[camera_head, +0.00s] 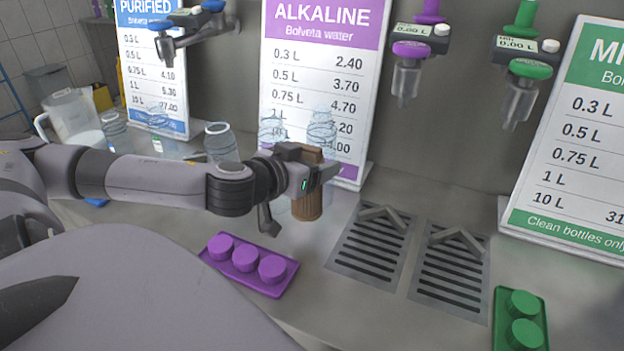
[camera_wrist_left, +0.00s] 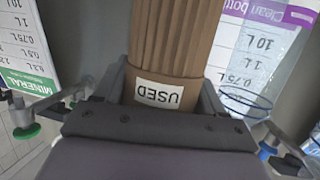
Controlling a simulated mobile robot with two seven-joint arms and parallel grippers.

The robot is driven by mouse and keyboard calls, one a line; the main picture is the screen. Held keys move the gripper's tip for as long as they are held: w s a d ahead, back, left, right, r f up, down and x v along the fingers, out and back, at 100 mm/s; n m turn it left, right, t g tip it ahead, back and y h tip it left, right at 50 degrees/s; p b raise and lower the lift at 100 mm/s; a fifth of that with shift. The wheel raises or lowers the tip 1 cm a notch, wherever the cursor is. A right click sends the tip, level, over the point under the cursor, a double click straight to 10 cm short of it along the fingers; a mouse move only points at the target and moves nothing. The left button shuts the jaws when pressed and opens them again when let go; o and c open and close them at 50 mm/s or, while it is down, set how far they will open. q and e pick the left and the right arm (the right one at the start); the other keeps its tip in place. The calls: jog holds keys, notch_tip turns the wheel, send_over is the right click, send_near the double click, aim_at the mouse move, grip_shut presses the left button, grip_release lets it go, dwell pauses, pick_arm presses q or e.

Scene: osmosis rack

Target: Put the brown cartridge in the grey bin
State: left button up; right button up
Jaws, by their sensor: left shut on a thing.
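The brown cartridge (camera_head: 308,204) is a ribbed cylinder, held roughly upright above the counter near the purple price board. My left gripper (camera_head: 297,180) is shut on it. In the left wrist view the cartridge (camera_wrist_left: 175,45) fills the middle between the two fingers and bears a white label reading "USED". A dark grey container (camera_head: 48,79) stands at the far left behind the pitcher; I cannot tell for sure whether it is the grey bin. Its inside is hidden. My right gripper is not in view.
A purple tray of caps (camera_head: 248,264) lies in front of the cartridge, and a green one (camera_head: 520,321) is at lower right. Clear bottles (camera_head: 220,142) and a pitcher (camera_head: 72,118) stand to the left. Drain grates (camera_head: 371,246) and taps (camera_head: 411,50) are to the right.

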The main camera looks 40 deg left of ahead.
pick_arm(q)
notch_tip(320, 180, up, 13)
jog(key=p, duration=0.2)
jog(key=shift+r, duration=0.2)
jog(key=s+d+f+m+h, duration=0.1)
jog(key=s+d+f, duration=0.2)
jog(key=d+f, duration=1.2)
jog(key=shift+s+d+f+h, duration=0.2)
jog(key=shift+d+f+h, duration=0.15)
jog(key=shift+f, duration=1.15)
jog(key=shift+s, duration=0.15)
